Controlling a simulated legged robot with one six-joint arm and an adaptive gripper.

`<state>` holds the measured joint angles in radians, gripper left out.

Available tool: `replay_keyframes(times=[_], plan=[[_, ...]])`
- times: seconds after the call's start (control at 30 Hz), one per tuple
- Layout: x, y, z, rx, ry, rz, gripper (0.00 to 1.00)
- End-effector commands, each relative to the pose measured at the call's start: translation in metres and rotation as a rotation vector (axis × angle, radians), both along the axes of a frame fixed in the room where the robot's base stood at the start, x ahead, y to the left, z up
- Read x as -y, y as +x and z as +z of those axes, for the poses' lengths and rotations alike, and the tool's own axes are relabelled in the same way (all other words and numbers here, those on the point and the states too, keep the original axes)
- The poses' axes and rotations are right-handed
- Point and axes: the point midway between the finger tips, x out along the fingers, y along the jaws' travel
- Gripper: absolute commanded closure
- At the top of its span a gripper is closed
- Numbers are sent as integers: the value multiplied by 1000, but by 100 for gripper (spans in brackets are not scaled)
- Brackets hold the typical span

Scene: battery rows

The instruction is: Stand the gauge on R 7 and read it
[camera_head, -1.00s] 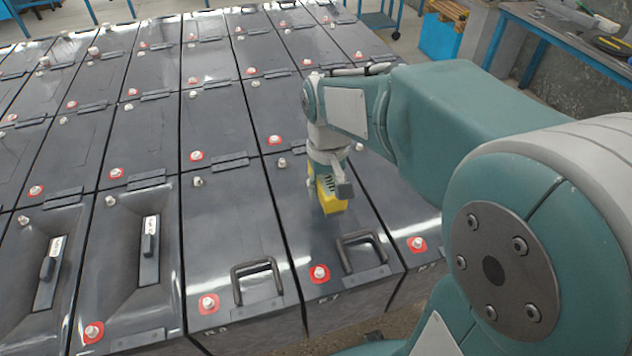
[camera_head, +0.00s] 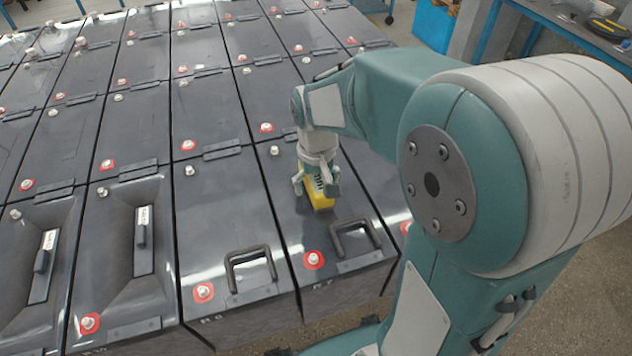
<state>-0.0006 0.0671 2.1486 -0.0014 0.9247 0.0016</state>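The gauge (camera_head: 319,197) is a small yellow block with a dark-marked face. It is at the lid of the battery whose front label looks like R 7 (camera_head: 290,218), behind that battery's black handle. My gripper (camera_head: 317,183) points down with its fingers at the gauge's two sides and appears shut on it. I cannot tell whether the gauge's base touches the lid. The gauge stands roughly upright. Its reading is too small to make out, and the fingers hide part of it.
The battery on the left, labelled R 8 (camera_head: 215,245), has a raised black handle (camera_head: 250,268). R 7 has a similar handle (camera_head: 355,240) and a red-ringed terminal (camera_head: 313,260). More batteries fill the rows behind and left. A workbench (camera_head: 580,30) stands at the back right.

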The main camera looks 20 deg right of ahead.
Motion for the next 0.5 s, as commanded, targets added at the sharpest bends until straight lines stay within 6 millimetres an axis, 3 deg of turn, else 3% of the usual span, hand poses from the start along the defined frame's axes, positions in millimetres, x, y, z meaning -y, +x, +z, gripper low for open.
replay_keyframes(times=[0.33, 0.5], plan=[[0, 0, 4, 2, 0, 0, 7], [0, 1, 28, 6, 0, 0, 7]])
